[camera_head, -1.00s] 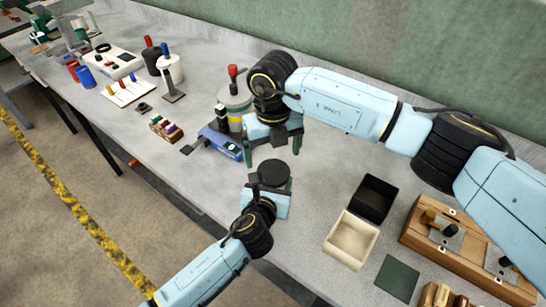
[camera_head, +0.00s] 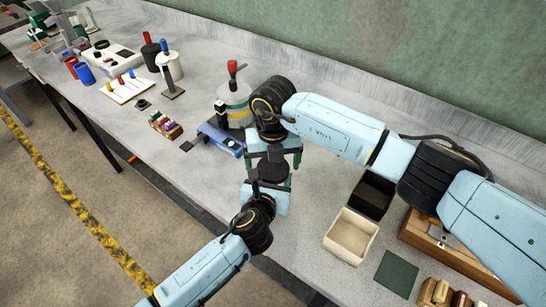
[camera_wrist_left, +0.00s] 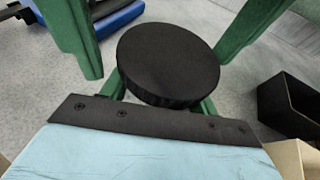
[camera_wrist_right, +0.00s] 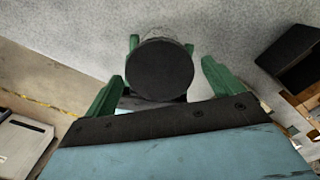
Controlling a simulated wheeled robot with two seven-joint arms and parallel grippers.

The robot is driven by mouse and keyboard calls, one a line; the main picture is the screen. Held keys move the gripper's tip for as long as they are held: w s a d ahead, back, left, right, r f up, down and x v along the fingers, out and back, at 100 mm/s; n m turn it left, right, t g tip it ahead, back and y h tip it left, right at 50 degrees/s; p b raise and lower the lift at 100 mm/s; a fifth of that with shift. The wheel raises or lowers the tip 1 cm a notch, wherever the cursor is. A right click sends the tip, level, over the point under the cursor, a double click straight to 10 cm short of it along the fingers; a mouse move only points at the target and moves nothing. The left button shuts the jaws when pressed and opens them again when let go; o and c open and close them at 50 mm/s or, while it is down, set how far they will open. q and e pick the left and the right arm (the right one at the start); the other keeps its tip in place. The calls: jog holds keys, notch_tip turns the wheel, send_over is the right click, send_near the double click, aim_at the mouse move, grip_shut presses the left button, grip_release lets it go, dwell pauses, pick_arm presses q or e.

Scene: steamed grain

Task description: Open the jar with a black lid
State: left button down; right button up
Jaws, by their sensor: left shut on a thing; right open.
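The jar's round black lid (camera_head: 272,172) shows in the head view between my two grippers. It also shows in the left wrist view (camera_wrist_left: 168,62) and the right wrist view (camera_wrist_right: 160,69). My left gripper (camera_head: 268,187) is shut on the jar below the lid; the jar's body is mostly hidden under the lid. My right gripper (camera_head: 274,160) is open, its green fingers spread on either side of the lid. In the right wrist view the lid lies between and beyond those fingers (camera_wrist_right: 162,85), with a visible gap on each side.
A blue scale-like device (camera_head: 220,141) with a grey canister (camera_head: 236,103) stands left of my right gripper. A black open box (camera_head: 371,195) and a cream box (camera_head: 351,236) stand to the right. A wooden case (camera_head: 450,250) lies farther right.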

jog(key=c, duration=1)
jog(key=shift+n, duration=1.7)
jog(key=o, duration=1.1)
jog(key=shift+c, duration=0.2)
